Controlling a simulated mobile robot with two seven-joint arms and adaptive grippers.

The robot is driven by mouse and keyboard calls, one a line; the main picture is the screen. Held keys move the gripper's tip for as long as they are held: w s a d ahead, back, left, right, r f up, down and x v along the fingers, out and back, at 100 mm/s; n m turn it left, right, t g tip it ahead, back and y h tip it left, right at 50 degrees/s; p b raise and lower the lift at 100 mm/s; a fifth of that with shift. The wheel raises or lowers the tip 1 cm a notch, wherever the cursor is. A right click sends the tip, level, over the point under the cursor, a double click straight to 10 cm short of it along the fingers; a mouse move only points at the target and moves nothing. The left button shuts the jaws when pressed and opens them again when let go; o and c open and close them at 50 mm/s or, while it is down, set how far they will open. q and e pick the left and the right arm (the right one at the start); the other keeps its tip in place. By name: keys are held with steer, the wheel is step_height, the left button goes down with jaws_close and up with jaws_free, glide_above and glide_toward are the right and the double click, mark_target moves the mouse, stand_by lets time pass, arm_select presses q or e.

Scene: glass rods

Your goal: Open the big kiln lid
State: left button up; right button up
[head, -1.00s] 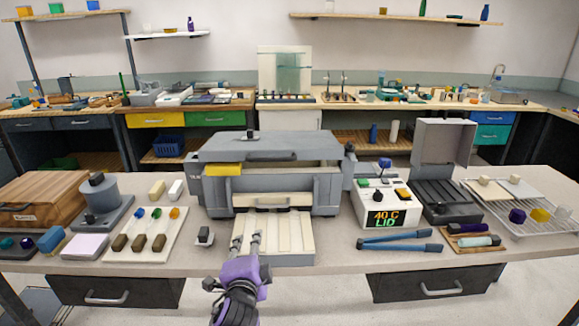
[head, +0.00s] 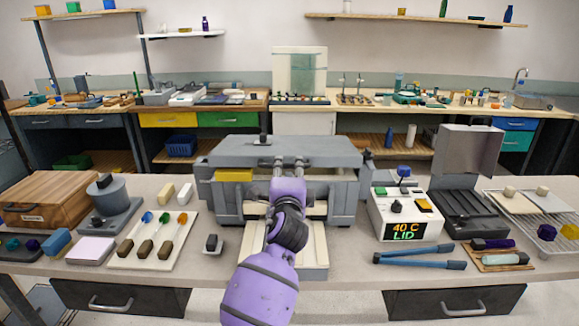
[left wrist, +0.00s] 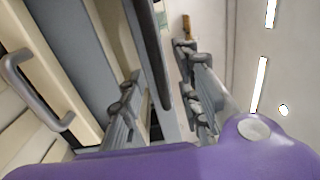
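The big kiln (head: 345,203) is a grey box in the middle of the table. Its grey lid (head: 230,151) lies over the top, with a narrow gap showing under its front edge. My left gripper (head: 288,162) is at the lid's front edge, and its purple arm hides the middle of the kiln front. In the left wrist view my left gripper (left wrist: 160,95) has its two fingers well apart, with a dark bar (left wrist: 150,55) between them. I cannot tell whether they touch it. My right gripper is not in view.
A white control box (head: 408,215) reading "40 C LID" stands right of the kiln. A smaller dark box with a raised lid (head: 468,150) is beyond it. A tray with coloured rods (head: 130,258) and a wooden box (head: 45,200) stand left. Blue tongs (head: 420,262) lie in front.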

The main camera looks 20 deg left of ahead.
arm_select(q)
steer(key=shift+x, duration=1.4)
jaws_close()
